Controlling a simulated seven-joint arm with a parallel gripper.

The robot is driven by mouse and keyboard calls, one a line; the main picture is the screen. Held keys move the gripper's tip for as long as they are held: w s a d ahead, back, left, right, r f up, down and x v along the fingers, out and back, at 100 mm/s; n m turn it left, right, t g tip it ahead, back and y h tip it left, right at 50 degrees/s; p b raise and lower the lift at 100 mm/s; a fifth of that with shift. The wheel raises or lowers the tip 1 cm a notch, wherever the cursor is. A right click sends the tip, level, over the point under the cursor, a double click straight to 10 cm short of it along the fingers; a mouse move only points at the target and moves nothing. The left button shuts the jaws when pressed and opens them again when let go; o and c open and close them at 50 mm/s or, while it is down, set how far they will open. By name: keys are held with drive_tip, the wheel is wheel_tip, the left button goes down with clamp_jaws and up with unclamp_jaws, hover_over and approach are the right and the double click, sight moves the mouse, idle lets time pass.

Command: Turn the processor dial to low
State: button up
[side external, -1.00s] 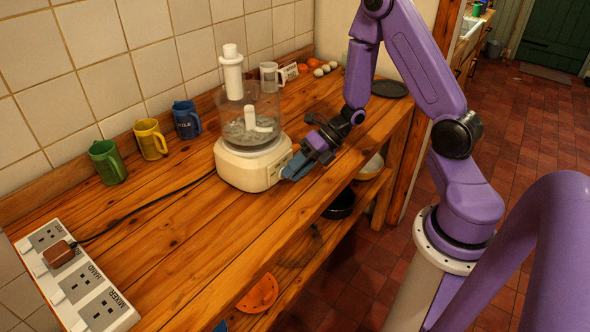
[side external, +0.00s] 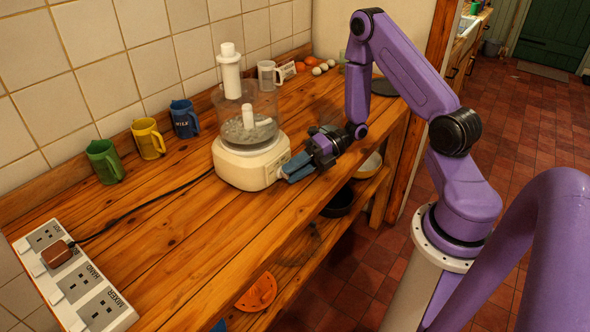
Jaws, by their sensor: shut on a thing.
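The food processor has a cream base (side external: 240,168), a clear bowl (side external: 264,104) holding grey contents and a white centre post, and a white feed tube (side external: 230,75) on top. It stands on the wooden worktop. My gripper (side external: 286,172) is at the front right face of the base, its blue fingers shut on the dial. The fingers hide the dial, so its pointer and the low mark cannot be read.
A green mug (side external: 104,162), yellow mug (side external: 149,139) and blue mug (side external: 184,119) stand along the tiled wall. A socket strip (side external: 82,284) with a brown plug (side external: 56,254) lies front left, its cable running to the processor.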

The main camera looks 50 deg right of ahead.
drive_tip(key=o, duration=1)
drive_tip(key=shift+o, duration=0.2)
